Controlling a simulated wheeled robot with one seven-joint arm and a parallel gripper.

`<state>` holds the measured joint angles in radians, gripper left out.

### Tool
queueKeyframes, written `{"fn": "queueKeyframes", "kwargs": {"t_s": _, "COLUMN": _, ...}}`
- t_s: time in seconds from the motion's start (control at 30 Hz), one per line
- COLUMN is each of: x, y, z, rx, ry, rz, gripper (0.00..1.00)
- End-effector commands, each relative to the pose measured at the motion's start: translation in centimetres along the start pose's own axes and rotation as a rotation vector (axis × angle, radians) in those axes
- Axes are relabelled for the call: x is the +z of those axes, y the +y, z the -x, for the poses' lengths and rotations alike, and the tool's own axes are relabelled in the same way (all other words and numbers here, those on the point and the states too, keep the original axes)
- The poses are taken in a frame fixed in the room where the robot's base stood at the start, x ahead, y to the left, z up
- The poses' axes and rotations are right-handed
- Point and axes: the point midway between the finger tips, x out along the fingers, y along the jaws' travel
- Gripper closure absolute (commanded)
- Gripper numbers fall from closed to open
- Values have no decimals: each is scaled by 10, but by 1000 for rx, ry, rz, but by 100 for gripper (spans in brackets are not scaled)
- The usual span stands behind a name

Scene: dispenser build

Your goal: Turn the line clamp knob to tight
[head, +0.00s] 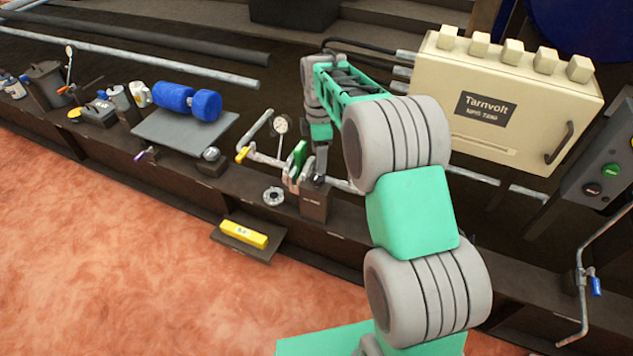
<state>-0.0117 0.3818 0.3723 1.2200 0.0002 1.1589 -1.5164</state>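My arm reaches away from the camera to a pipe fitting at the middle of the bench in the head view. My gripper (304,172) is small and partly hidden there. Metallic and green parts (298,156) sit close together at that spot, above a small dark labelled block (315,204). I cannot tell which part is the line clamp knob or which way it is turned. I also cannot tell whether my gripper touches it or how far its fingers are apart. A round grey flanged disc (273,196) lies just left of the block.
A gauge (280,125) and a yellow-tipped pipe handle (242,154) stand just left of my gripper. A cream Tarnvolt box (505,100) is behind right. A yellow block (244,234) sits on a low front shelf.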

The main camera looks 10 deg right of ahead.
Motion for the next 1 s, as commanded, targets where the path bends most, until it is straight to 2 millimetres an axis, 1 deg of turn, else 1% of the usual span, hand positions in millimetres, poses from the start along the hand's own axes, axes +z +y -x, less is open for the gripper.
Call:
{"fn": "queueKeyframes", "kwargs": {"t_s": 0.03, "x": -1, "y": 8, "z": -13, "rx": -7, "ry": 0, "rz": 55, "gripper": 35}}
{"fn": "queueKeyframes", "kwargs": {"t_s": 0.1, "x": -1, "y": 14, "z": -20, "rx": -11, "ry": 0, "rz": 103, "gripper": 35}}
{"fn": "queueKeyframes", "kwargs": {"t_s": 0.17, "x": -1, "y": 15, "z": -26, "rx": -13, "ry": 0, "rz": 117, "gripper": 35}}
{"fn": "queueKeyframes", "kwargs": {"t_s": 0.23, "x": 0, "y": 14, "z": -36, "rx": -13, "ry": 0, "rz": 118, "gripper": 35}}
{"fn": "queueKeyframes", "kwargs": {"t_s": 0.4, "x": 0, "y": 14, "z": -70, "rx": -13, "ry": 0, "rz": 115, "gripper": 35}}
{"fn": "queueKeyframes", "kwargs": {"t_s": 0.5, "x": 0, "y": 14, "z": -86, "rx": -11, "ry": 0, "rz": 114, "gripper": 35}}
{"fn": "queueKeyframes", "kwargs": {"t_s": 0.63, "x": 0, "y": 14, "z": -94, "rx": -9, "ry": 0, "rz": 114, "gripper": 35}}
{"fn": "queueKeyframes", "kwargs": {"t_s": 0.87, "x": 0, "y": 14, "z": -95, "rx": -8, "ry": 0, "rz": 113, "gripper": 35}}
{"fn": "queueKeyframes", "kwargs": {"t_s": 1.0, "x": 0, "y": 14, "z": -95, "rx": -9, "ry": 0, "rz": 113, "gripper": 46}}
